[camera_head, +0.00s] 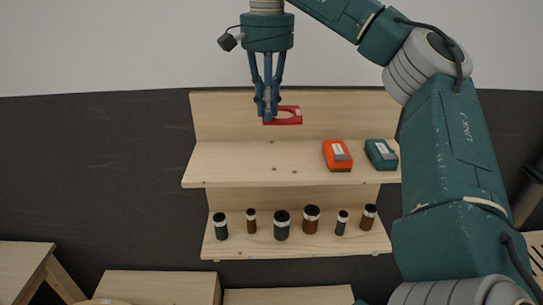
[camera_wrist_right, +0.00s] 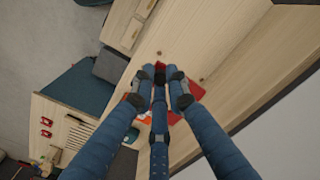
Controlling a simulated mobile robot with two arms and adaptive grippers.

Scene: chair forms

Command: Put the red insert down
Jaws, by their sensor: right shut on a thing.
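The red insert (camera_head: 289,116) is a flat red piece with an opening in it. My right gripper (camera_head: 267,113) points down and is shut on its left part. The insert shows in front of the back panel of the wooden upper shelf (camera_head: 225,163); I cannot tell how far above the shelf board it is. In the right wrist view the blue fingers (camera_wrist_right: 160,85) close together on the red insert (camera_wrist_right: 194,91) and partly hide it. My left gripper is not in view.
An orange-red device (camera_head: 337,154) and a dark teal device (camera_head: 381,154) stand at the right of the upper shelf. Its left and middle are clear. Several small capped bottles (camera_head: 281,225) stand on the lower shelf. A dark wall panel (camera_head: 90,175) is behind.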

